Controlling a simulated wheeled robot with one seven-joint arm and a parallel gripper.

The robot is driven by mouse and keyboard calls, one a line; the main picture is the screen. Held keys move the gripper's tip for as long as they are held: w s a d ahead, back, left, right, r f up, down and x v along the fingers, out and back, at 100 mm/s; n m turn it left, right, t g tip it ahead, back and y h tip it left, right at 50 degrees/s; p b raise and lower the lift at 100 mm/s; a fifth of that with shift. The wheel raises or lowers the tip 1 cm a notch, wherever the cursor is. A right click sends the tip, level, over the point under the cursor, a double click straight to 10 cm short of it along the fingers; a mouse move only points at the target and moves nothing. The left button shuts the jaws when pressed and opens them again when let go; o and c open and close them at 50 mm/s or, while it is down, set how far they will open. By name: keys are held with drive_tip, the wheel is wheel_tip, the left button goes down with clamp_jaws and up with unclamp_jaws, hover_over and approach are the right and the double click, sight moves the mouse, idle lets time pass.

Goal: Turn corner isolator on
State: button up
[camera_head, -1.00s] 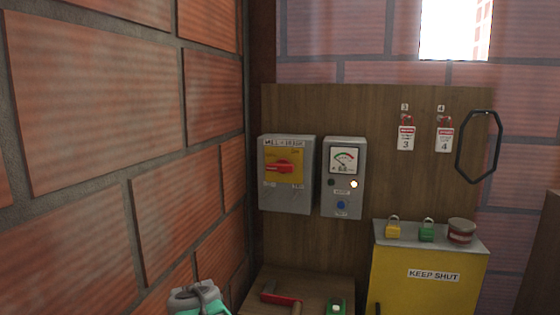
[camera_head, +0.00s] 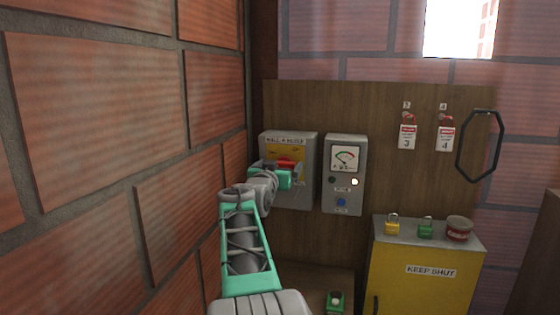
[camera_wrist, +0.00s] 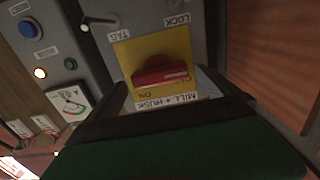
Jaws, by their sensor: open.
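The corner isolator is a grey box (camera_head: 307,178) on the wooden board by the brick corner, with a yellow plate and a red handle (camera_head: 286,162). In the wrist view the picture is turned over; the red handle (camera_wrist: 160,72) lies roughly crosswise on the yellow plate (camera_wrist: 125,54), near an "ON" mark. My gripper (camera_wrist: 163,90) is open, its dark fingers on either side of the handle's near area; contact cannot be told. In the head view my gripper (camera_head: 284,172) is in front of the box and hides part of the plate.
A grey meter box (camera_head: 343,190) with a lit lamp stands close to the right. Tags (camera_head: 407,137) and a black ring (camera_head: 479,145) hang further right. A yellow cabinet (camera_head: 427,290) carries padlocks and a tin (camera_head: 458,229). The brick wall (camera_head: 90,130) is close on the left.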

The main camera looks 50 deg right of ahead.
drive_tip(key=shift+w+d, duration=0.2)
drive_tip(key=shift+d, duration=0.25)
drive_tip(key=c, duration=1.4)
